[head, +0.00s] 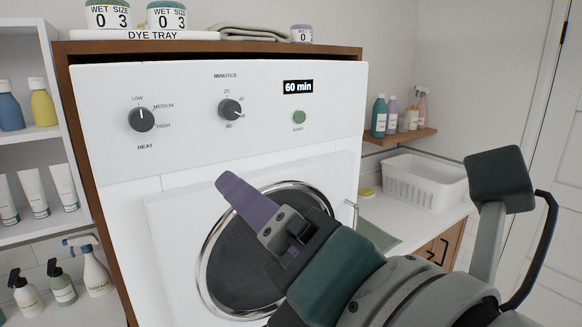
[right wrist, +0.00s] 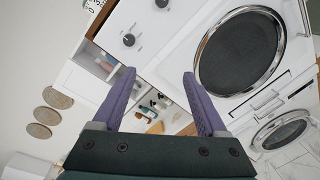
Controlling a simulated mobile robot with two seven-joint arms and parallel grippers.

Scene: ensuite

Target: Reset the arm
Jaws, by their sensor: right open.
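My right arm comes in from the lower right of the head view, and its gripper (head: 240,200) is in front of the dryer's door. In the right wrist view the two purple fingers of the right gripper (right wrist: 160,100) stand wide apart with nothing between them. My left gripper is in neither view. The white dryer (head: 190,90) has a closed round dark door (head: 240,265), partly hidden by my right gripper. Its display (head: 298,87) reads 60 min. It has a heat knob (head: 141,119), a minutes knob (head: 229,110) and a green start button (head: 299,117).
A wooden surround frames the dryer. A dye tray (head: 145,35) with labelled jars stands on top. Shelves with bottles (head: 42,107) are at left. A white basket (head: 424,181) stands on the counter at right, below a small shelf of bottles. A second round-door machine (right wrist: 283,132) shows in the wrist view.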

